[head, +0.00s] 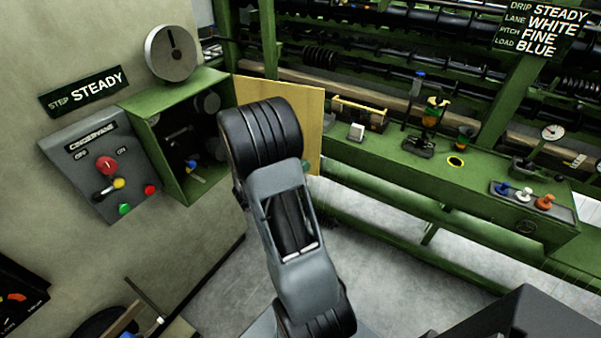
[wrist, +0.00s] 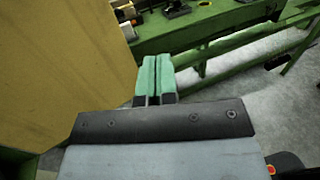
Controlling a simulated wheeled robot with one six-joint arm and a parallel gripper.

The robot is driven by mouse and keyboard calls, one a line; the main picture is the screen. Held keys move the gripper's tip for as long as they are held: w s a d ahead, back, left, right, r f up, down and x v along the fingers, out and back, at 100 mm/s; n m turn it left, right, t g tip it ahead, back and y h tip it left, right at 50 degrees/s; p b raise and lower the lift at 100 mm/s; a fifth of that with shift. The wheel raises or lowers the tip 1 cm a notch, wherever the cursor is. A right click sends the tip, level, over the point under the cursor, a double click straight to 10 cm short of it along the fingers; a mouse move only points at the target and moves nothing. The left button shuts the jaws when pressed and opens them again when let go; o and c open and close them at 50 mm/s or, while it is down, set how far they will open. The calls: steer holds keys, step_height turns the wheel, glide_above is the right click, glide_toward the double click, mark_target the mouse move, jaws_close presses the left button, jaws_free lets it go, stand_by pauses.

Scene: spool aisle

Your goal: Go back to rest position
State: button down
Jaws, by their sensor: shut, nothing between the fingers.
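My gripper (wrist: 154,80) shows in the wrist view as two green fingers side by side, shut with nothing between them. In the head view my arm hides most of it; only a small green bit (head: 307,166) shows beside the arm. The fingers are in free air, to the right of the yellow door (wrist: 60,70) in the wrist view. That door (head: 300,105) stands open from the green wall box (head: 168,165) in the head view.
A control panel (head: 85,170) with a red knob, a yellow-tipped lever and buttons is on the left wall. Grey floor (head: 375,250) is clear below the bench.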

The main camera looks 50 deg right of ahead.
steer(key=shift+s+a, duration=0.35)
steer(key=shift+a, duration=0.55)
steer(key=s+a+f+m+g+y, duration=0.2)
steer(key=s+a+f+m+y, duration=0.35)
steer(key=a+m+y, duration=0.5)
steer(key=w+a+r+m+t+y, duration=0.1)
steer(key=a+r+m+t+y, duration=0.1)
steer(key=a, duration=0.6)
steer(key=w+a+r+m+t+y, duration=0.1)
steer(key=a+r+m+t+y, duration=0.2)
steer(key=a+r+t+y, duration=0.2)
steer(key=a+r+t, duration=0.2)
steer(key=a+r, duration=0.2)
steer(key=shift+r, duration=0.2)
